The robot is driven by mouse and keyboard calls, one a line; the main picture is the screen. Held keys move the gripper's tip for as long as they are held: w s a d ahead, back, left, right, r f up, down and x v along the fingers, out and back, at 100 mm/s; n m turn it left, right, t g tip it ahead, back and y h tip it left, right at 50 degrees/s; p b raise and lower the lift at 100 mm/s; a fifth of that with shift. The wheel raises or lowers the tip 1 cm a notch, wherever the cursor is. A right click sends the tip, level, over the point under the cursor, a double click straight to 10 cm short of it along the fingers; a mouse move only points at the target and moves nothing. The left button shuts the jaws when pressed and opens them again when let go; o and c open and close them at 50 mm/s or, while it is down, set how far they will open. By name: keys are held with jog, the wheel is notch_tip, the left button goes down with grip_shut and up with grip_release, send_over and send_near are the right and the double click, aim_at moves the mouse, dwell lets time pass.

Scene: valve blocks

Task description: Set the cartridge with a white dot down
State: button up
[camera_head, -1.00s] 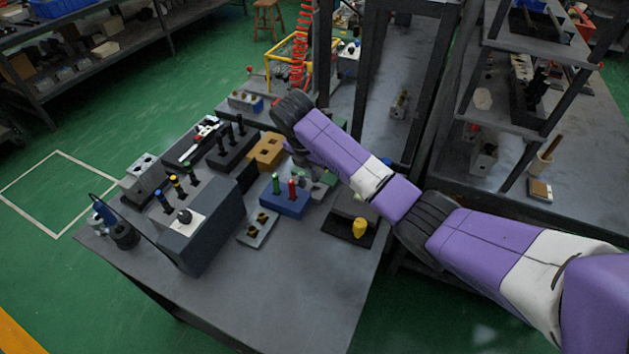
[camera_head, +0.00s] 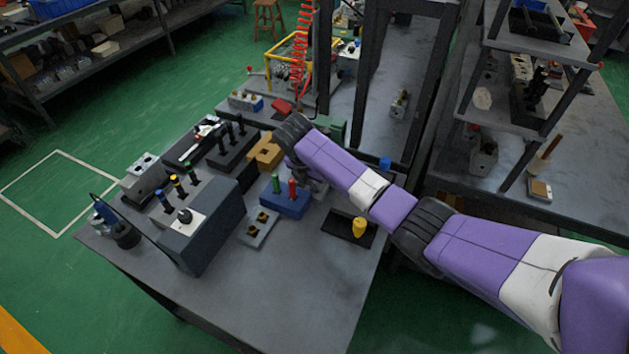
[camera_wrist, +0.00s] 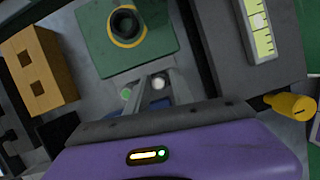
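In the wrist view a white dot (camera_wrist: 158,83) shows between the grey fingers of my gripper (camera_wrist: 158,88). It looks like the top of the cartridge, with its body hidden beneath; the fingers appear shut around it. A green round end (camera_wrist: 126,94) shows just left of the fingers. A green block (camera_wrist: 108,48) with a dark, yellow-ringed hole lies just beyond them.
An orange block (camera_wrist: 40,68) with square holes is left in the wrist view. A yellow cartridge (camera_head: 359,227) stands on a dark pad at the right of the table. The table front is clear.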

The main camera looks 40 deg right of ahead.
jog(key=v, duration=1.2)
dwell(0.4)
